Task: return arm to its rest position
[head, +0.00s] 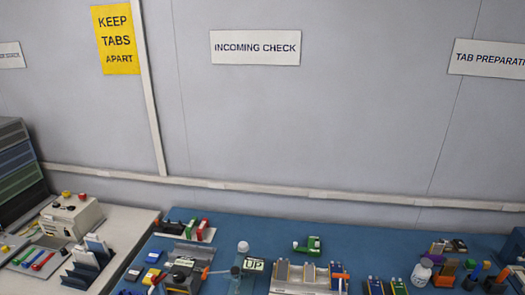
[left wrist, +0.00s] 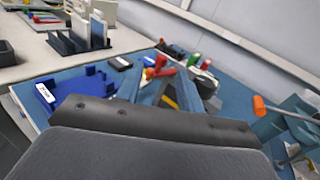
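My left gripper (left wrist: 158,88) shows in the left wrist view, with its dark palm filling the bottom of the picture. Its two blue-grey fingers stand apart, and I see nothing held between them. Red and yellow parts on the blue table show behind the fingers. I cannot make out either gripper clearly in the head view. My right gripper is not in view.
The blue table (head: 335,240) carries an UP block (head: 253,265), a green part (head: 308,246) and a grey fixture (head: 300,278). An orange-handled tool (left wrist: 259,106) is right of the fingers. A blue holder (left wrist: 72,92) is at left. A wall stands behind.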

